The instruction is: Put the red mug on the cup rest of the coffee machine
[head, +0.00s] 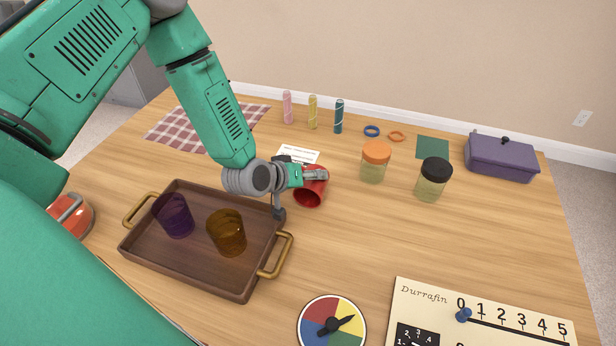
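A red mug (309,196) is near the middle of the wooden table, tipped with its open mouth facing the front. My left gripper (300,192) is at the mug's left side. Its fingers are spread wide: one reaches right across the upper part of the mug, the other points down left of it by the tray's corner. The gripper hides part of the mug, and I cannot tell whether the fingers touch it. I see no coffee machine or cup rest in this view. My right gripper is not in view.
A brown tray (189,265) with brass handles holds a purple cup (174,216) and an amber cup (227,233). Two jars (375,163) (433,180) stand right of the mug. A colour dial (332,325) and a number board (420,314) lie in front.

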